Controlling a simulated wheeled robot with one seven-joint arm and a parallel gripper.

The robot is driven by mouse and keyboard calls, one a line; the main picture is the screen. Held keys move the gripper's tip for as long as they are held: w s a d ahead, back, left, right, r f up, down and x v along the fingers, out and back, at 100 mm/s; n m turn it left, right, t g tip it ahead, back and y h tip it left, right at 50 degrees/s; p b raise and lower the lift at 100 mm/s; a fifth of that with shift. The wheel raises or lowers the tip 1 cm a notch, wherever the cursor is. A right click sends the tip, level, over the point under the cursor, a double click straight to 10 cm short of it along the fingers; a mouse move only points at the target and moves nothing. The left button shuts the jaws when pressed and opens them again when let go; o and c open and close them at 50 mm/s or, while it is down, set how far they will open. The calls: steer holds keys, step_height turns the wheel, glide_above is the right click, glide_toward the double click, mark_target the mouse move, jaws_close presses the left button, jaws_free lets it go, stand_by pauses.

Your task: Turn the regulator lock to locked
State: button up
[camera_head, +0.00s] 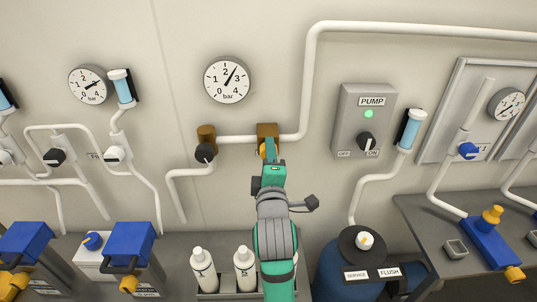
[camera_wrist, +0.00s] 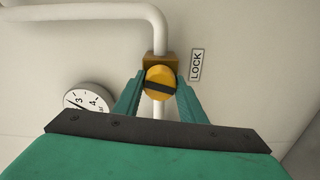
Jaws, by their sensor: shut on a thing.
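The regulator lock is a round yellow knob with a dark bar across its face, on a brass block (camera_head: 267,130) on the wall pipe. In the wrist view the yellow knob (camera_wrist: 160,84) sits between my two green fingers, beside a sign reading LOCK (camera_wrist: 196,65). The dark bar lies nearly crosswise to the pipe, slightly tilted. My gripper (camera_wrist: 160,92) is shut on the knob, a finger on each side. In the head view my gripper (camera_head: 270,150) covers most of the knob and its label.
A pressure gauge (camera_head: 227,79) hangs up and left of the lock. A black knob (camera_head: 205,153) on another brass block is to its left. The grey PUMP box (camera_head: 364,121) with a green light is to the right. White bottles (camera_head: 203,270) stand below.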

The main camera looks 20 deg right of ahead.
steer(key=shift+f+n, duration=0.1)
steer(key=shift+n, duration=1.4)
steer(key=o, duration=1.1)
steer(key=shift+c, duration=0.2)
